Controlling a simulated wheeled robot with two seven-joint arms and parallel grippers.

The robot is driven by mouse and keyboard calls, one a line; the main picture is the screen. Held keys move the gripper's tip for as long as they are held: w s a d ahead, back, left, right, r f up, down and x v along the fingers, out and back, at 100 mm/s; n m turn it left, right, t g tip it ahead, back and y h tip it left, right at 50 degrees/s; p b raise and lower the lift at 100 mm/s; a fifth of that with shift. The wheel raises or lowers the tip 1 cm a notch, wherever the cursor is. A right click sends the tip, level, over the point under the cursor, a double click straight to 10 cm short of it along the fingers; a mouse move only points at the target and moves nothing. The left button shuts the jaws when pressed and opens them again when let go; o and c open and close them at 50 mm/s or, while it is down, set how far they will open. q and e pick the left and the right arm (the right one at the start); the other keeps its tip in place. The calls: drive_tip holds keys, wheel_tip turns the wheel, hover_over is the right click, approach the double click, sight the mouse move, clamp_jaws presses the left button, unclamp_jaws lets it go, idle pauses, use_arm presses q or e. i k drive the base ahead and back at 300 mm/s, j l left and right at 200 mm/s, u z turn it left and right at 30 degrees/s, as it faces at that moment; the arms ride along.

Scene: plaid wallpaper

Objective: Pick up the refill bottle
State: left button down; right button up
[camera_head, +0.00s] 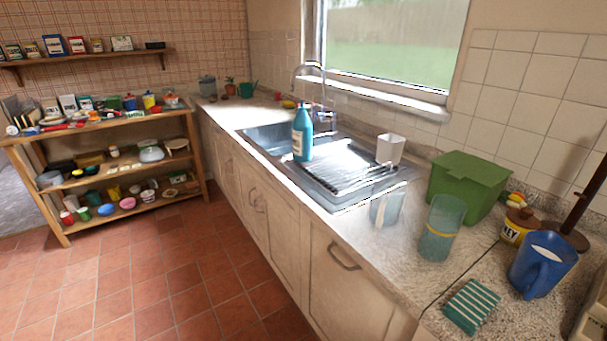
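A teal-blue bottle with a pale label (302,132) stands upright at the sink, near the boundary between the basin and the ribbed drainboard. It is the only large bottle I see on the counter and looks like the refill bottle. Its label text is too small to read. Its base appears to rest at the near rim of the sink unit, though the exact contact is hard to tell. Nothing is holding it. Neither my left nor my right gripper shows in the head view.
The metal sink (265,138) has a tall faucet behind it. A white cup (390,149) stands behind the drainboard. A green bin (468,184), translucent teal tumbler (442,230), blue jug (541,265) and striped cloth (471,306) occupy the right counter. The tiled floor (150,290) is clear.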

sight(302, 124)
drive_tip(key=j+z, duration=0.15)
drive_tip(key=j, duration=0.5)
drive_tip(key=k+j+z, duration=0.1)
drive_tip(key=j, duration=0.55)
drive_tip(key=k, duration=0.05)
